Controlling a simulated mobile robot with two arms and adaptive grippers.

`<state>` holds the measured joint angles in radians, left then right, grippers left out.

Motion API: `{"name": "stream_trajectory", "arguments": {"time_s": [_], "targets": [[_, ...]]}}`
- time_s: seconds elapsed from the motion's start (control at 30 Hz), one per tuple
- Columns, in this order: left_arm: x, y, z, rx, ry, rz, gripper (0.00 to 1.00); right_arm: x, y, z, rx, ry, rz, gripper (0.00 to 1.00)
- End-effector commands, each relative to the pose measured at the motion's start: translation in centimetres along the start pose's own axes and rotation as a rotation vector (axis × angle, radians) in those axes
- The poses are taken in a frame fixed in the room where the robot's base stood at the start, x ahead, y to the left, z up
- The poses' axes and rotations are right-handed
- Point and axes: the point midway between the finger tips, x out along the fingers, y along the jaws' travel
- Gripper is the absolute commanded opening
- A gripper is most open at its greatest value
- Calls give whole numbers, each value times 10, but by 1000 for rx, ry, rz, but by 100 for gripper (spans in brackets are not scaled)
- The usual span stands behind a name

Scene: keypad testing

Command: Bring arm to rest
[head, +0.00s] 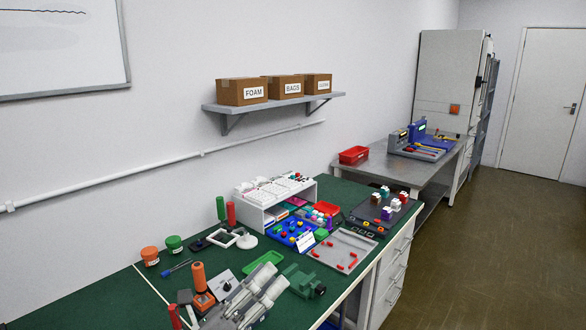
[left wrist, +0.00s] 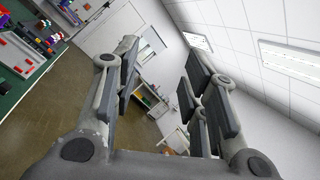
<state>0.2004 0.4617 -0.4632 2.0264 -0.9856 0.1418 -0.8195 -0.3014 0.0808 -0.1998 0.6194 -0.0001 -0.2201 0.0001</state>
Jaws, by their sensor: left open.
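My left gripper (head: 268,281) shows at the bottom of the head view, over the near part of the green-topped workbench (head: 120,300). It hides some of the bench top behind it. In the left wrist view the two fingers of my left gripper (left wrist: 160,80) stand wide apart with nothing between them. The wrist camera looks tilted across the room, with the floor (left wrist: 75,110) and ceiling lights (left wrist: 290,58) in sight. My right gripper is not in view.
An orange-topped tool (head: 198,278), a green tray (head: 264,262) and a green vise (head: 303,281) are close around the gripper. A white keypad rack (head: 270,215) stands farther back. Open floor (head: 480,260) lies right of the bench.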

Motion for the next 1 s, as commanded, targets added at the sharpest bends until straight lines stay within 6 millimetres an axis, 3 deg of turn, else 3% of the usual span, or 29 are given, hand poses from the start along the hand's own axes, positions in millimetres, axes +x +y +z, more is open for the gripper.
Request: {"name": "stream_trajectory", "arguments": {"time_s": [0.13, 0.27, 0.37, 0.5, 0.7, 1.0], "targets": [[-35, 38, 25, -390, -257, 209, 40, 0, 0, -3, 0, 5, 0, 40], [-82, 78, 26, -722, -475, 403, 40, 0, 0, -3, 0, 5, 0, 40], [-128, 107, 12, -964, -642, 564, 40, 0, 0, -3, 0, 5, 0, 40], [-200, 132, -28, -1280, -875, 805, 40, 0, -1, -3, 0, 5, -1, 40], [-294, 126, -100, -1621, -1176, 1149, 40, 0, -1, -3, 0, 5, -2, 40], [-381, 70, -176, -1858, -1479, 1549, 40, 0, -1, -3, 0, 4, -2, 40]]}}
